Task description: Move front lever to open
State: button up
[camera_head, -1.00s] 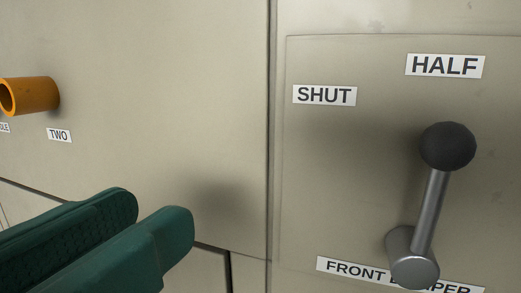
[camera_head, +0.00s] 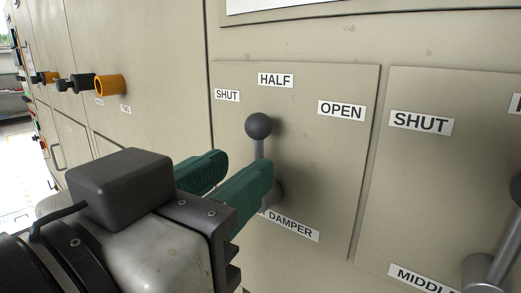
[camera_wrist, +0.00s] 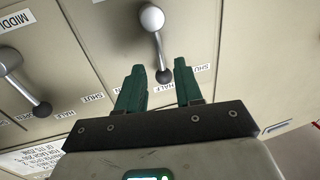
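The front damper lever (camera_head: 258,125) is a grey shaft with a dark ball knob. It stands roughly upright, its knob just below the HALF label (camera_head: 275,80). The OPEN label (camera_head: 341,111) is to its right and SHUT (camera_head: 227,95) to its left. My gripper (camera_head: 246,163) has green fingers and is open at the lever. In the wrist view the lever's knob (camera_wrist: 164,76) shows between the two spread fingers, with visible gaps on both sides. In the head view the near finger hides the lower shaft and part of the FRONT DAMPER label (camera_head: 289,224).
The middle damper's lever (camera_head: 496,250) stands on the panel to the right, with its own SHUT label (camera_head: 421,122). Orange (camera_head: 109,85) and black (camera_head: 82,84) knobs stick out of the wall at the far left.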

aim_at(256, 157)
jog(key=shift+x, duration=1.6)
grip_shut()
